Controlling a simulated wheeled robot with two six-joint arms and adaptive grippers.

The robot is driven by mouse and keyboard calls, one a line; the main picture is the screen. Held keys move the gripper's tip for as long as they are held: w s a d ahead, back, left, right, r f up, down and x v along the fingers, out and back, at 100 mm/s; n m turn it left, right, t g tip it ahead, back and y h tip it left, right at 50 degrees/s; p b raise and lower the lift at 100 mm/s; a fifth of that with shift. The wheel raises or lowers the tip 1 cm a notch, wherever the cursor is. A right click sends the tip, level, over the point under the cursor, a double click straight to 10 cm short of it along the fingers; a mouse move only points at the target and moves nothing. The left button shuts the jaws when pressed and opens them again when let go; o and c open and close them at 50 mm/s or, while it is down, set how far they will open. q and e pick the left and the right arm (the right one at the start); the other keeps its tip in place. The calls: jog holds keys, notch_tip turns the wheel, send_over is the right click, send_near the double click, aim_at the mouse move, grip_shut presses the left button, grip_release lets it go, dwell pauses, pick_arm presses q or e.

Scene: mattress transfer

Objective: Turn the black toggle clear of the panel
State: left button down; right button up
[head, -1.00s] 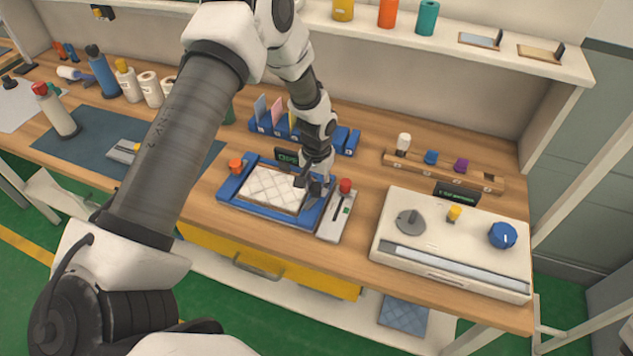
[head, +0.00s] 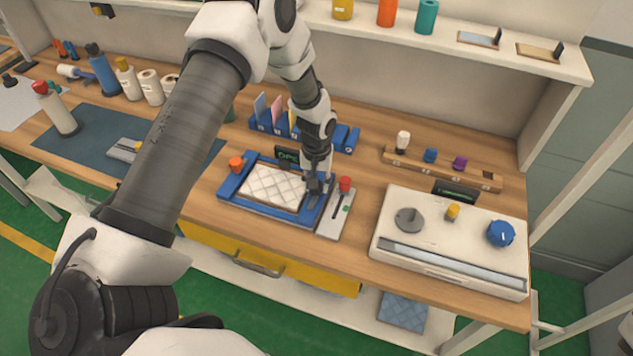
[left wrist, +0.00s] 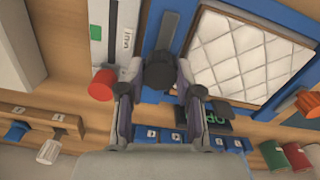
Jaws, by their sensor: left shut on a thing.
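The black toggle (left wrist: 160,70) sits on the blue frame at the edge of the white quilted panel (left wrist: 238,60). A grey strip (left wrist: 168,32) runs along the frame from it, beside the panel. The panel (head: 273,187) lies in the blue frame (head: 262,212) in the head view. My left gripper (head: 316,186) reaches down at the frame's right side. In the left wrist view its two fingers (left wrist: 158,76) stand either side of the toggle and are shut on it. The toggle is mostly hidden by the gripper in the head view. My right gripper is not in view.
A grey plate with a red knob (head: 345,184) stands right of the frame. An orange knob (head: 236,164) sits at the frame's left corner. A white device (head: 450,268) is farther right. Blue holders with cards (head: 262,122) stand behind. Bare wood lies in front.

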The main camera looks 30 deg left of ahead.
pick_arm(q)
jog(key=c, duration=0.8)
grip_release()
jog(key=shift+s+f, duration=0.15)
jog(key=shift+c, duration=0.2)
jog(key=shift+o, duration=0.4)
notch_tip(320, 180, up, 12)
jog(key=shift+w, duration=0.2)
jog(key=shift+s, duration=0.1)
